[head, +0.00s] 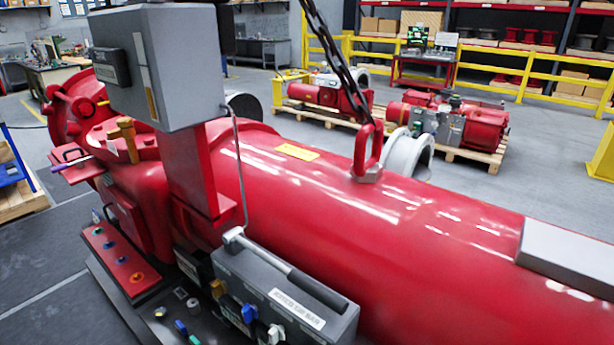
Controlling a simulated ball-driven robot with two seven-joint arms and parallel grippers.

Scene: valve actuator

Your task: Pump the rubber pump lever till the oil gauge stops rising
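A pump lever (285,268) with a pale metal shaft and a dark rubber grip (318,288) lies along the top of a grey pump box (285,300) with a white label, at the bottom centre of the head view. The lever slopes down to the right. A tall strip with a yellowish lower part (150,95) on the upper grey cabinet (180,60) may be the oil gauge; its level is too small to read. Neither of my grippers is in view.
The large red actuator cylinder (400,225) runs behind the pump box. A lifting eye (367,150) on it is hooked to a hanging chain (338,60). A red button panel (120,262) and blue and white knobs (275,333) sit close to the box.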

